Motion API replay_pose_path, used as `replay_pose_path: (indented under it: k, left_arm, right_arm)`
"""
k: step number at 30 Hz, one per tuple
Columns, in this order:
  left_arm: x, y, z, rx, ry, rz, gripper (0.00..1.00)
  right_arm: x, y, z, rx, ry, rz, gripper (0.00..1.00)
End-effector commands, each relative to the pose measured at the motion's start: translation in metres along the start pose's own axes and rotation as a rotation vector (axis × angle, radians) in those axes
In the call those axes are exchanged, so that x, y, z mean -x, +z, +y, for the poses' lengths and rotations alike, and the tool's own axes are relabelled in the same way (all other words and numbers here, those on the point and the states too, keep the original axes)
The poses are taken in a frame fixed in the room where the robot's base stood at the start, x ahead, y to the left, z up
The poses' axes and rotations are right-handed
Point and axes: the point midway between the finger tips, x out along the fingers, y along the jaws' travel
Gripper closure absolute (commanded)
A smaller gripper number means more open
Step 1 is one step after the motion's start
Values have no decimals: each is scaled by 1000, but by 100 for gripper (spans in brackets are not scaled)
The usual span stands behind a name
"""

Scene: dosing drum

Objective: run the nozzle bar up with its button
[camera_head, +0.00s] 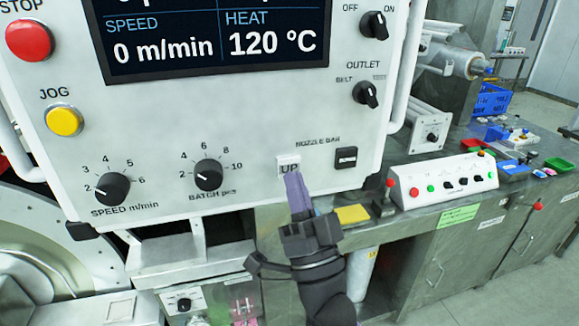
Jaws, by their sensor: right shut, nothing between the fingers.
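The white control panel (240,115) fills the upper left and middle of the head view. Under the label NOZZLE BAR sits a white button marked UP (288,161), and to its right a black button (346,157) whose lettering is too small to read surely. My right gripper (292,178) comes up from below, shut and empty. Its purple fingertips are at the lower edge of the UP button and overlap it in the picture. I cannot tell whether they touch it or press it in. My left gripper is not in view.
The panel also bears a display (205,40), a red STOP button (29,39), a yellow JOG button (64,120), two dials and two rotary switches. At right, a white control box (442,180) stands on a metal bench, with a blue crate (491,101) behind.

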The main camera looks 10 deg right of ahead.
Motion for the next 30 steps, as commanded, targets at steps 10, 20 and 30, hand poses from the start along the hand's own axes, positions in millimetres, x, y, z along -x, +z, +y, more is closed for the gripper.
replay_pose_path:
  k: [10,20,30]
  left_arm:
    - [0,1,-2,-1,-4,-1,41]
    - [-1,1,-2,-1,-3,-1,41]
    - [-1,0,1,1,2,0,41]
  right_arm:
    - [0,0,0,0,0,0,100]
    - [-2,2,2,0,0,1,100]
    - [-6,4,4,0,0,0,100]
